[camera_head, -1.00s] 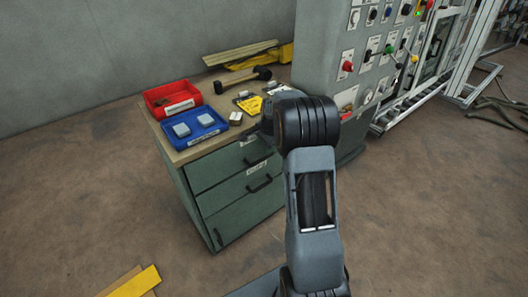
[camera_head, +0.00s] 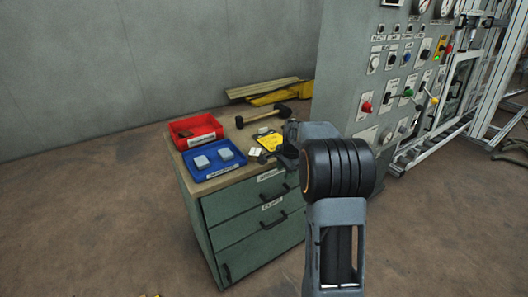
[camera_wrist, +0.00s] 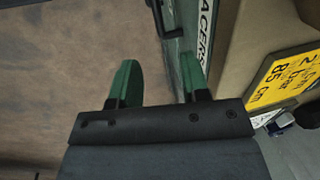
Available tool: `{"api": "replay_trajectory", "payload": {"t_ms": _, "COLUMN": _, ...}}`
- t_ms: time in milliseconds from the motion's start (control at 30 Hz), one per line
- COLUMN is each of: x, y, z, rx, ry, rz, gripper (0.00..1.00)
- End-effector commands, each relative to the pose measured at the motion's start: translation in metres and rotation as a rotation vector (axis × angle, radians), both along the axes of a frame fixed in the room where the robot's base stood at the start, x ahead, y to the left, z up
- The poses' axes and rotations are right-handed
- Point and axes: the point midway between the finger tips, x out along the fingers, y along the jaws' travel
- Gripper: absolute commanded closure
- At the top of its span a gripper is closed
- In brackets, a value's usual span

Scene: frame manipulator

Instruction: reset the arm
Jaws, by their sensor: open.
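My gripper (camera_wrist: 160,78) shows in the wrist view with two green fingers apart and nothing between them. It is beside the front of the green drawer cabinet (camera_wrist: 182,45), with brown floor under the left finger. In the head view my arm (camera_head: 338,165) reaches toward the cabinet's right side, and its bulky joint hides part of the end. The fingers cannot be made out clearly there.
The cabinet top holds a red bin (camera_head: 195,128), a blue tray (camera_head: 212,170) with two grey blocks, a hammer (camera_head: 265,115) and a yellow card (camera_head: 268,140). A grey control panel (camera_head: 350,90) stands at right. Floor at left is clear.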

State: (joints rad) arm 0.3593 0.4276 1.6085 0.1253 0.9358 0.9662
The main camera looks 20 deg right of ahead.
Motion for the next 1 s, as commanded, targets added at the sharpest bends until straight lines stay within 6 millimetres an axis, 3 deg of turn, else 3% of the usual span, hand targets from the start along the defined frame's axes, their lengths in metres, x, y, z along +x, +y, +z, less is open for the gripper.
{"api": "replay_trajectory", "payload": {"t_ms": 167, "x": 0.0, "y": 0.0, "z": 0.0, "rx": -0.003, "ry": -0.001, "rz": 0.015, "gripper": 0.58}}
{"api": "replay_trajectory", "payload": {"t_ms": 300, "x": -0.002, "y": 0.0, "z": -0.003, "rx": -0.026, "ry": 0.002, "rz": 0.122, "gripper": 0.58}}
{"api": "replay_trajectory", "payload": {"t_ms": 400, "x": -0.021, "y": 0.006, "z": -0.022, "rx": -0.036, "ry": 0.051, "rz": 0.27, "gripper": 0.58}}
{"api": "replay_trajectory", "payload": {"t_ms": 467, "x": -0.04, "y": 0.014, "z": -0.019, "rx": -0.05, "ry": 0.071, "rz": 0.388, "gripper": 0.58}}
{"api": "replay_trajectory", "payload": {"t_ms": 800, "x": -0.155, "y": 0.099, "z": 0.076, "rx": -0.185, "ry": 0.06, "rz": 1.035, "gripper": 0.58}}
{"api": "replay_trajectory", "payload": {"t_ms": 1000, "x": -0.216, "y": 0.137, "z": 0.125, "rx": -0.277, "ry": 0.002, "rz": 1.266, "gripper": 0.58}}
